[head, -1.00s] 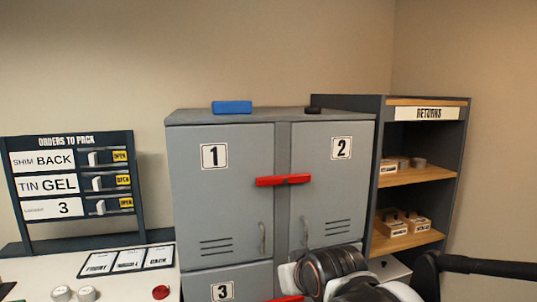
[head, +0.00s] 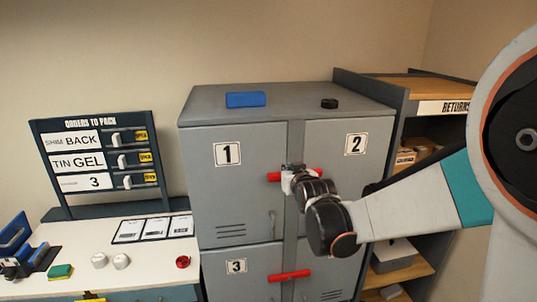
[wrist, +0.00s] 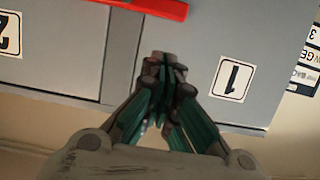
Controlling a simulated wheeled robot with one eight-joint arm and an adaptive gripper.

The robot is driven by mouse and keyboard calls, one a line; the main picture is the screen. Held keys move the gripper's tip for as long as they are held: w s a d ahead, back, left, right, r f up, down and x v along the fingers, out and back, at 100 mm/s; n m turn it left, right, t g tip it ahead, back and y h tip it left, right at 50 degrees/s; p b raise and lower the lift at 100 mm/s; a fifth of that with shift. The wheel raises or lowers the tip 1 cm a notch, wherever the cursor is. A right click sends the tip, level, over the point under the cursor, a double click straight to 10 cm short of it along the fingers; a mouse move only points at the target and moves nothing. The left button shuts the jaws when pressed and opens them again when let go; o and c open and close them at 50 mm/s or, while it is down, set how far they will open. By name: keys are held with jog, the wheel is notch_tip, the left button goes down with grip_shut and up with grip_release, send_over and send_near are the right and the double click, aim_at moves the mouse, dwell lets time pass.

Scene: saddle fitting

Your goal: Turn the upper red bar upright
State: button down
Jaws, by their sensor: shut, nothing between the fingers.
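The upper red bar (head: 274,176) lies level across the seam between locker doors 1 and 2. In the wrist view, which is turned over, the bar (wrist: 155,8) shows at the top edge, cut off by the frame. My gripper (head: 292,168) is in front of the lockers, by the bar's upper side. In the wrist view its fingertips (wrist: 165,62) are together and empty, apart from the bar in the picture. I cannot tell how far they are from the doors.
A lower red bar (head: 289,275) lies level across the seam beside door 3. A blue block (head: 246,99) and a black disc (head: 329,103) sit on the locker top. The returns shelf (head: 405,268) stands to the right, the white worktop (head: 75,250) to the left.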

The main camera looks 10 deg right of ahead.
jog(key=shift+w+d+r+p, duration=0.25)
jog(key=shift+w+r+p, duration=0.35)
jog(key=shift+w, duration=0.4)
jog(key=shift+r, duration=0.1)
jog(key=p+x, duration=0.1)
jog(key=x, duration=0.8)
jog(key=shift+w+r, duration=0.15)
jog(key=shift+w, duration=0.05)
jog(key=f, duration=0.3)
jog(key=shift+w, duration=0.3)
jog(key=shift+f, duration=0.65)
